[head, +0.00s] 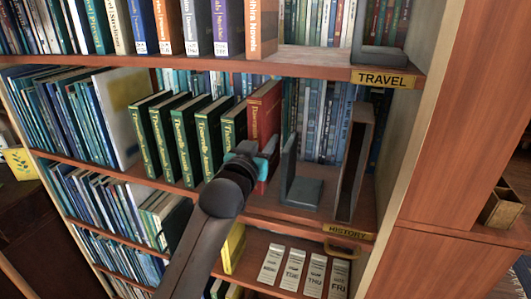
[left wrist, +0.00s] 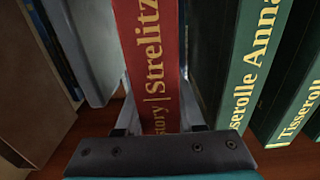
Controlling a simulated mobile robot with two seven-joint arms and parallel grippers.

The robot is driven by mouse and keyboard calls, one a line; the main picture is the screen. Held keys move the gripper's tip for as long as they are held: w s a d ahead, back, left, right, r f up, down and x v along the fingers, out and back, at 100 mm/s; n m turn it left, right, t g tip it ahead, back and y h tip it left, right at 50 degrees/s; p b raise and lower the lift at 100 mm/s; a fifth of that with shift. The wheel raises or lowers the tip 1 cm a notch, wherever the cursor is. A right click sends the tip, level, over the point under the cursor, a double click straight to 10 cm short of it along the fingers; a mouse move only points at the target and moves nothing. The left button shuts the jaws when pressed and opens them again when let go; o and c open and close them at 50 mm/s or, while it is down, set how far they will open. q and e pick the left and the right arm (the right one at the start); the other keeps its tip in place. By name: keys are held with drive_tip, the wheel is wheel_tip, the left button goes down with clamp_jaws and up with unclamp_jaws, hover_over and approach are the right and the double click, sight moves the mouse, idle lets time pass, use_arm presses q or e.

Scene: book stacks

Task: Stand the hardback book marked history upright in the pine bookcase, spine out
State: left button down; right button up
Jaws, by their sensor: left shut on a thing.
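The red hardback book (head: 265,108) stands upright, about vertical, on the middle shelf of the bookcase (head: 455,120), over the HISTORY label (head: 348,231). Its spine faces out. In the left wrist view the red spine (left wrist: 152,60) reads "story | Strelitz" in gold, the start of the first word hidden. My left gripper (head: 262,162) is shut on the lower part of the book, one finger on each side. The book's bottom edge is hidden by the gripper, so I cannot tell whether it touches the shelf. My right gripper is not in view.
Several green books (head: 190,138) stand just left of the red book. A grey bookend (head: 302,188) stands to its right, with a clear gap before a dark upright frame (head: 355,160). The TRAVEL shelf (head: 300,70) is above. Cards marked with weekdays (head: 292,270) are on the shelf below.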

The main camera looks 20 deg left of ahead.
use_arm(q)
drive_tip(key=shift+w+r, duration=0.25)
drive_tip(key=shift+w, duration=0.3)
drive_tip(key=shift+f+b, duration=0.35)
drive_tip(key=shift+f, duration=1.45)
drive_tip(key=c, duration=1)
unclamp_jaws()
drive_tip(key=shift+f, duration=0.35)
drive_tip(key=o, duration=0.5)
drive_tip(key=shift+r, duration=0.1)
drive_tip(key=shift+s+r, duration=0.1)
drive_tip(key=shift+r, duration=0.05)
drive_tip(key=s, duration=1.2)
drive_tip(key=shift+a+p, duration=0.2)
drive_tip(key=shift+p, duration=0.1)
